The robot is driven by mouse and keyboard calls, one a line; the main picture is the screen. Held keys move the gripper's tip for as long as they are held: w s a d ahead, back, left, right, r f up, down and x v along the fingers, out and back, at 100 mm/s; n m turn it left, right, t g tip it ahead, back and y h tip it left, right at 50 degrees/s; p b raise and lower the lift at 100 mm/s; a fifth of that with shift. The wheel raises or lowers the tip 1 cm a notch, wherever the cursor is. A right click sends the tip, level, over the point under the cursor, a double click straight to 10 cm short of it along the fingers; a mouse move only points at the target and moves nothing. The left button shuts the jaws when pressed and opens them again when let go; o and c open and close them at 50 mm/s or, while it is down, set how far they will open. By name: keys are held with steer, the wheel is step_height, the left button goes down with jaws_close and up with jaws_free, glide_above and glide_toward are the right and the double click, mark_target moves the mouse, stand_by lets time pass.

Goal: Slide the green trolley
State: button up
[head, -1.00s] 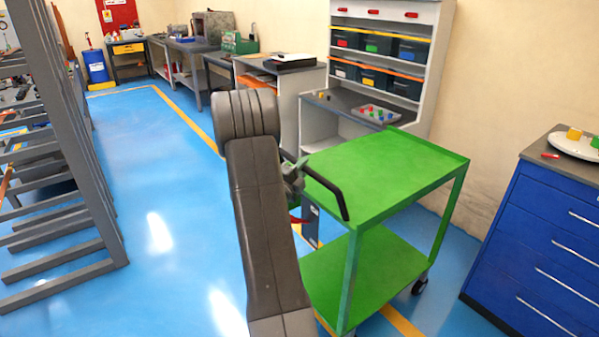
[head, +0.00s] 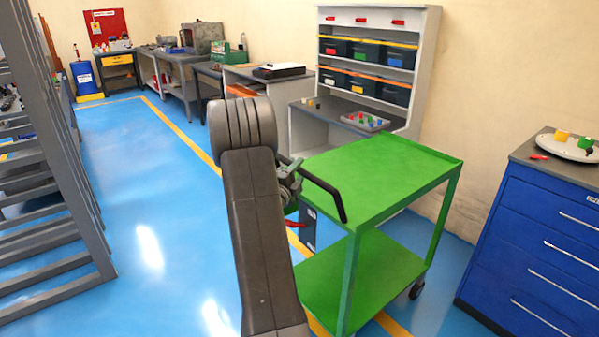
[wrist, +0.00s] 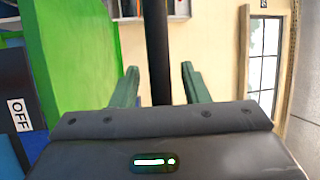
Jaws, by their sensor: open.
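The green trolley (head: 385,170) stands right of my arm in the head view. It has two green shelves, and its black push handle (head: 326,190) is on its left end. My gripper (head: 290,185) is at the handle's far part, partly hidden behind my arm. In the wrist view my gripper (wrist: 160,85) is open, with the black handle bar (wrist: 160,40) upright between its two green fingers. A gap shows on each side of the bar. The trolley's green side (wrist: 75,40) fills the upper left of the wrist view.
A blue drawer cabinet (head: 535,235) with a white plate on top stands to the right. A white workbench (head: 350,125) with bins is behind the trolley. A grey rack (head: 60,150) stands at left. The blue floor (head: 165,200) between rack and trolley is clear.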

steer(key=b+v, duration=0.2)
steer(key=v, duration=1.1)
steer(key=shift+s, duration=0.25)
steer(key=shift+a, duration=0.1)
steer(key=p+x, duration=0.2)
steer(key=x, duration=1.1)
steer(key=shift+w+d, duration=0.2)
steer(key=shift+w, duration=0.15)
steer(key=shift+a+r+p, duration=0.15)
steer(key=shift+a+p, duration=0.05)
steer(key=shift+p, duration=0.25)
steer(key=shift+s+a, duration=0.3)
steer(key=shift+a, duration=0.05)
